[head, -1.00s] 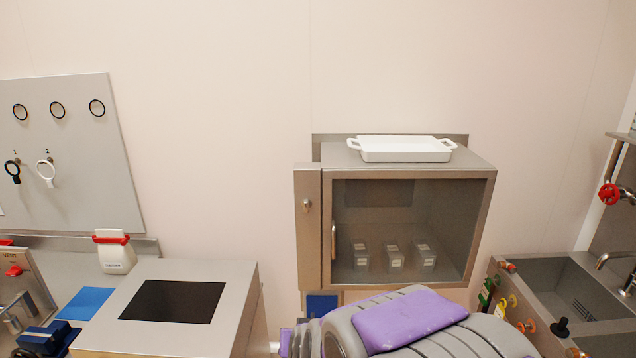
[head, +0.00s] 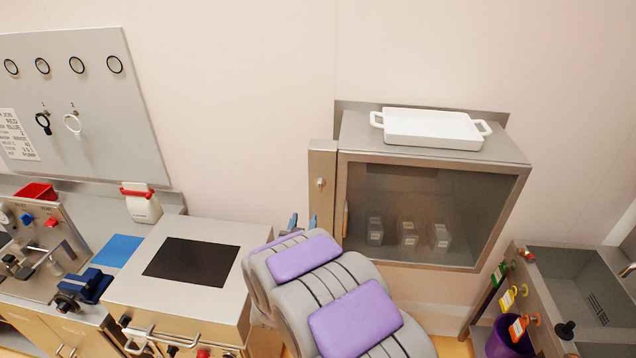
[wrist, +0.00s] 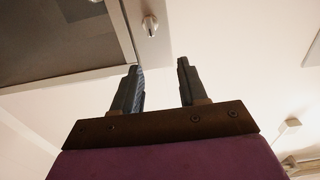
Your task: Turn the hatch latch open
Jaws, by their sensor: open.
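The hatch is a grey wall cabinet (head: 522,172) with a dark see-through front. A small metal latch knob (head: 320,183) sits on the narrow panel left of that front. The knob also shows in the wrist view (wrist: 150,26), at the top, beyond the fingertips. My gripper (head: 302,221) is in front of and below the panel in the head view, partly hidden by my arm. In the wrist view my gripper (wrist: 157,70) is open, with nothing between its two dark fingers. The fingers look apart from the knob.
A white tray (head: 433,130) sits on top of the cabinet, and several small clear containers stand inside. A steel box (head: 218,233) with a dark top panel is at left. A sink (head: 570,270) is at right. The wall between the pegboard and cabinet is bare.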

